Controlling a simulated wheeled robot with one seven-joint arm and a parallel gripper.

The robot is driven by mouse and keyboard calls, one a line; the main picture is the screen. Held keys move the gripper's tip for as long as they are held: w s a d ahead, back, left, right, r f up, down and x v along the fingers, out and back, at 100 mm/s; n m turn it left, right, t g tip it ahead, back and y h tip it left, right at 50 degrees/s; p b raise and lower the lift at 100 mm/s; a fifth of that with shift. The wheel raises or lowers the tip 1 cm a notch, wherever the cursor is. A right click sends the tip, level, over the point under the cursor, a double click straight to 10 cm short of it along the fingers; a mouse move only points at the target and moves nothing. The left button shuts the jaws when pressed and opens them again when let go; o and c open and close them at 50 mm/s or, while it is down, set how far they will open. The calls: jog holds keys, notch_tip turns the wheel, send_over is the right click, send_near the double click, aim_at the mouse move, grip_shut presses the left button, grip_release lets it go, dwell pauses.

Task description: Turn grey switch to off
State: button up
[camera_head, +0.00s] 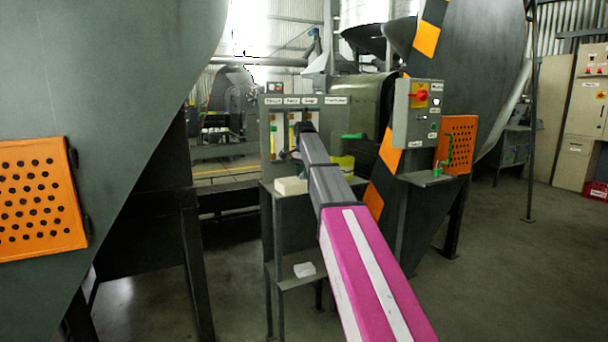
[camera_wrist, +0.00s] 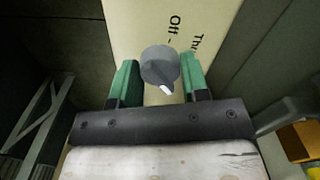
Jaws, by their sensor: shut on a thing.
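The grey switch (camera_wrist: 159,62) is a round knob on a cream panel (camera_wrist: 138,22) in the wrist view. Its white mark is at its lower edge, pointing away from the printed "Off" label above it. My gripper (camera_wrist: 158,68) has its two green fingers on either side of the knob and is shut on it. In the head view, my arm reaches to a grey control box (camera_head: 272,108) with a row of labelled cream panels. There, the arm's end hides the switch and the fingers.
A stand (camera_head: 283,226) below the box holds a pale block (camera_head: 291,186). To its right is a grey box (camera_head: 403,125) with a red and yellow rotary switch (camera_head: 419,95). Large dark machines flank both sides. Open floor (camera_head: 500,270) lies at the right.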

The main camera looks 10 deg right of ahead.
jog(key=n, duration=1.2)
jog(key=shift+n, duration=0.4)
jog(key=n, duration=1.2)
jog(key=shift+n, duration=0.3)
jog(key=o, duration=0.9)
jog(key=shift+r, duration=0.1)
